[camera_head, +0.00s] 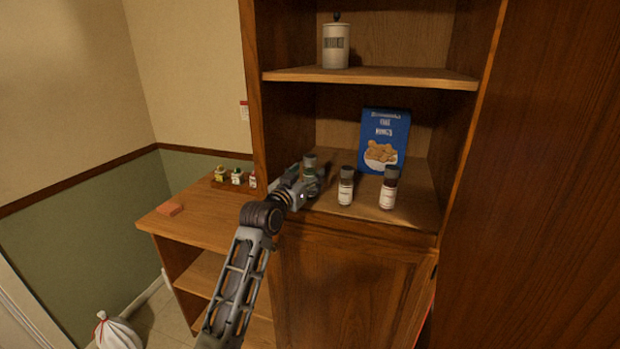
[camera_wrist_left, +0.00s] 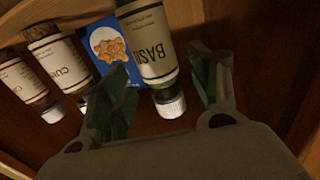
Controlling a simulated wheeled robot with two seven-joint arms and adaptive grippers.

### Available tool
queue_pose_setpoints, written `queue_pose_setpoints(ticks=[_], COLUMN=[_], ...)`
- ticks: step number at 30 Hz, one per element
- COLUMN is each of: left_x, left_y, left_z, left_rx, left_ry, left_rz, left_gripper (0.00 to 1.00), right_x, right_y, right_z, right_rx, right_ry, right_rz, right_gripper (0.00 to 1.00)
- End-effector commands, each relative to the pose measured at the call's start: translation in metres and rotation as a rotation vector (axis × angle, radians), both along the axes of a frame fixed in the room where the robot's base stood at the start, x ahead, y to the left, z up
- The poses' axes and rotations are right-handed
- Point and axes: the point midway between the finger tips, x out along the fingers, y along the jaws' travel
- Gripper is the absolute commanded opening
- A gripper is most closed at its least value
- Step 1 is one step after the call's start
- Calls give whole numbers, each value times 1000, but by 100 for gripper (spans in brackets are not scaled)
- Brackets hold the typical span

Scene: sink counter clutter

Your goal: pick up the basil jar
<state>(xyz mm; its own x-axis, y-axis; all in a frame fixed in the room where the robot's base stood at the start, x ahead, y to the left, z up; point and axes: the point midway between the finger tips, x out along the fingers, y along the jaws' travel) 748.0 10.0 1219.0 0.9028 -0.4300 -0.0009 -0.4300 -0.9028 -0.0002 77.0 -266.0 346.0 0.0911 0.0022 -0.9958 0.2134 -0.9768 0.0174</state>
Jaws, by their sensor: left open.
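The basil jar (camera_wrist_left: 150,45) shows in the left wrist view with its "BASIL" label and silver cap, upside down in that picture. In the head view the basil jar (camera_head: 310,160) stands on the cabinet's lower shelf, partly hidden by my left gripper (camera_head: 308,181). My left gripper is open, with its fingers on either side of the jar in the wrist view. I cannot tell whether they touch it. My right gripper is not in view.
Two more spice jars, the middle one (camera_head: 346,187) and the right one (camera_head: 388,188), stand to the right. A blue cereal box (camera_head: 385,140) is behind them. A white canister (camera_head: 335,47) sits on the upper shelf (camera_head: 400,76). Small jars (camera_head: 237,177) and an orange block (camera_head: 170,209) are on the left counter.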

Motion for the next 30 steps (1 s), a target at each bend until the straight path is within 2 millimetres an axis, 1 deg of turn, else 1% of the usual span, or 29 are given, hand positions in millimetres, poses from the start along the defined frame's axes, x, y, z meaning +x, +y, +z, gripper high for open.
queue_pose_setpoints(ticks=[6,10,26,27,30], left_x=[15,21,23,23,23], left_y=[-7,-9,-10,-10,-10], left_z=[0,1,0,0,0], left_rx=[0,0,-1,-1,-1], left_ry=[1,-1,0,0,0], left_rz=[0,0,0,0,0], left_gripper=[62,62,62,60,48], right_x=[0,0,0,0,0], right_y=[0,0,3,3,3], right_z=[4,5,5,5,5], right_rx=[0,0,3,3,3], right_ry=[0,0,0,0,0], right_rz=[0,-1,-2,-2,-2], right_gripper=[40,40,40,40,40])
